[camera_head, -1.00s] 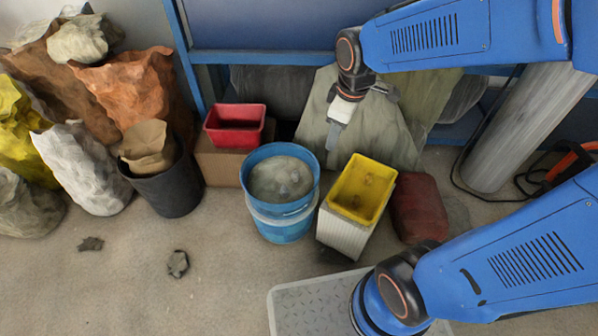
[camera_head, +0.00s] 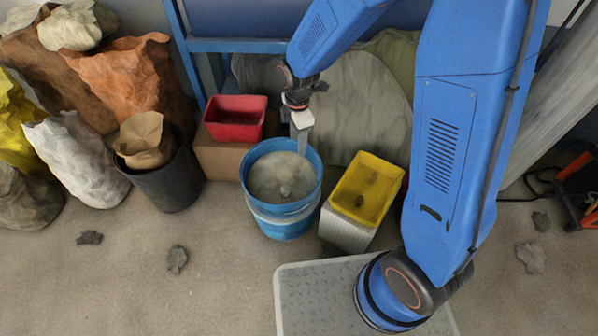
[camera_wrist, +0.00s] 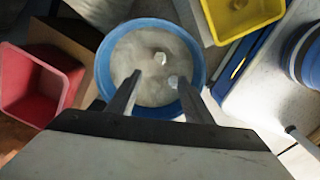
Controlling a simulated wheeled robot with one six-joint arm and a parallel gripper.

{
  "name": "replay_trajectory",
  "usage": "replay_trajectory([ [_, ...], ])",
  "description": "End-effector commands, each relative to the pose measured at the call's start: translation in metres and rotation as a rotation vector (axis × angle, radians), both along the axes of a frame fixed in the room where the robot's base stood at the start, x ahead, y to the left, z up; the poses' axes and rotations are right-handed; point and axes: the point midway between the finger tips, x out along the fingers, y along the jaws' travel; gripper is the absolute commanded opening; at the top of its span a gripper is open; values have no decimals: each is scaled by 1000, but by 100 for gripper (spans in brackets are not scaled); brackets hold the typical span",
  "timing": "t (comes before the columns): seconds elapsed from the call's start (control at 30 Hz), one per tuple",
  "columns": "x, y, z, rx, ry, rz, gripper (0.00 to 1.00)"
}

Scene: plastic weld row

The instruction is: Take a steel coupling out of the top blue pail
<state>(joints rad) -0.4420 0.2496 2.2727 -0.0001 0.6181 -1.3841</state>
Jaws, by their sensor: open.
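The top blue pail (camera_head: 284,209) stands nested in another blue pail (camera_head: 287,228) on the floor. Its inside is pale grey, with a small pale lump (camera_head: 285,190) low down. In the wrist view, the pail's rim (camera_wrist: 104,62) is round, and two small light pieces (camera_wrist: 156,64) (camera_wrist: 173,81) lie inside; they look like couplings, but details are too small to tell. My gripper (camera_head: 301,150) points down above the pail's back right rim. In the wrist view its two fingers (camera_wrist: 160,78) are apart over the pail, with nothing held between them.
A red bin (camera_head: 235,135) on a cardboard box (camera_head: 220,163) stands left behind the pail. A yellow bin (camera_head: 345,206) on a pale crate (camera_head: 342,234) stands close right. A dark bucket (camera_head: 174,185) with a paper bag is left. Sacks stand further left. Front floor is mostly clear.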

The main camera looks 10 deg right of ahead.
Motion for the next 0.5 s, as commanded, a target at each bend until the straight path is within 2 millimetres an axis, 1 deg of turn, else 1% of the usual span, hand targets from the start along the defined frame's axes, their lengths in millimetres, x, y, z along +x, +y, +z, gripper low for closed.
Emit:
replay_trajectory([
  [0.13, -1, 0, -18, -2, 4, 3, 46],
  [0.5, -1, -1, -77, -2, 5, 1, 46],
])
